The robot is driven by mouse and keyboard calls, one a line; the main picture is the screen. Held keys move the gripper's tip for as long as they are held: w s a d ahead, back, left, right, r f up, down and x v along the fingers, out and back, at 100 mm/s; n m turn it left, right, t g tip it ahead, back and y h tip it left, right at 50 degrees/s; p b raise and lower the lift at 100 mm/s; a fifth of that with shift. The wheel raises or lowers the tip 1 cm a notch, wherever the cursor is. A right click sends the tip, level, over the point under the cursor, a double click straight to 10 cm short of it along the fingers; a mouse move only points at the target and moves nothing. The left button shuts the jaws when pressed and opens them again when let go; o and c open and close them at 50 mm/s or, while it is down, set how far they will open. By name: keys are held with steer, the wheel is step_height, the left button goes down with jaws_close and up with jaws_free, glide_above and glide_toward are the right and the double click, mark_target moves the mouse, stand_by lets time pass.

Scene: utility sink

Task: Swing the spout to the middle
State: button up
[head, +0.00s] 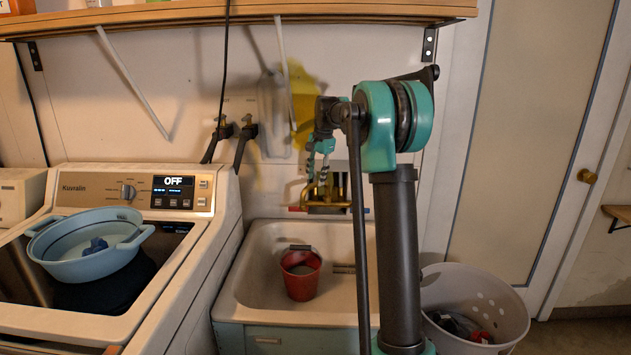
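The brass-coloured faucet (340,188) is on the wall at the back of the utility sink (262,240), with a red mark on its left and a blue mark on its right. Its spout is small and partly hidden by my gripper and arm, so I cannot tell exactly which way it points. My gripper (318,178) hangs down at the left part of the faucet, at or just in front of the brass. The fingers are too small and overlapped to show whether they are open or shut, or whether they touch the spout.
A red bucket (301,275) stands in the sink. A washer (190,255) with a blue tub (88,262) on top is at the left. A white basket (480,290) stands at the right. A wooden shelf (240,12) runs above. My arm blocks the sink's right side.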

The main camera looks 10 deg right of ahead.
steer(key=shift+w+a+f, duration=0.15)
steer(key=shift+f, duration=0.8)
jaws_close()
